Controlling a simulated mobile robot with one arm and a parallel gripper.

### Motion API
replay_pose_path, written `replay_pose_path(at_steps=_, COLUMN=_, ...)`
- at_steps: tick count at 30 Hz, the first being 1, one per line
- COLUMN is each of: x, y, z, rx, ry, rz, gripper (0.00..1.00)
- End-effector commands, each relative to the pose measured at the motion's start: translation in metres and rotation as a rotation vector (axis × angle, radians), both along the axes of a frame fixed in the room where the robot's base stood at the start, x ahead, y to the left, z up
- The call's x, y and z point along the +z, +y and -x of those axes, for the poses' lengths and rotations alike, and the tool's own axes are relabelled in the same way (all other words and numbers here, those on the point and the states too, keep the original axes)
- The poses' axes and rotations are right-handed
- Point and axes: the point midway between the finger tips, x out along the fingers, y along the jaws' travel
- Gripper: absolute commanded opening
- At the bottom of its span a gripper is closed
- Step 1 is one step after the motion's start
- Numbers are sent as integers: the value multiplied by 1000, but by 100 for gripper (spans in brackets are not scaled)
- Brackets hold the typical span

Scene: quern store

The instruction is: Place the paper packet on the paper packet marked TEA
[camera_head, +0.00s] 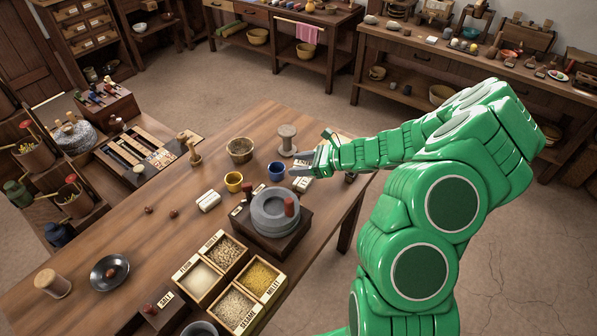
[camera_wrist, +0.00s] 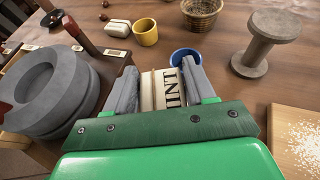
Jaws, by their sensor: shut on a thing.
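My gripper (camera_head: 296,172) is shut on a cream paper packet (camera_wrist: 160,88). The packet sits between the two grey fingers in the wrist view, and the letters "INT" show on it; the rest of its marking is hidden. In the head view a pale packet (camera_head: 302,184) shows at the gripper, partly covered by it. Another white packet (camera_head: 208,200) lies on the table left of the yellow cup, apart from my gripper. It also shows at the top of the wrist view (camera_wrist: 118,28). Its marking cannot be read, so I cannot tell whether it says TEA.
A blue cup (camera_head: 276,171) is close to my gripper's fingertips. Grain boxes (camera_head: 230,285) are in front. Table left of the white packet is mostly clear.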

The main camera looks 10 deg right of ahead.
Motion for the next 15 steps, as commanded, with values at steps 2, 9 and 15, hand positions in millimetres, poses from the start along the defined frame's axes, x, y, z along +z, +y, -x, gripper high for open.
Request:
replay_pose_path(at_steps=2, x=-10, y=0, z=-7, rx=0, ry=2, rz=2, gripper=25)
replay_pose_path(at_steps=9, x=-24, y=1, z=-19, rx=1, ry=0, rz=-1, gripper=25)
replay_pose_path(at_steps=15, x=-28, y=1, z=-23, rx=0, ry=-1, rz=-2, gripper=25)
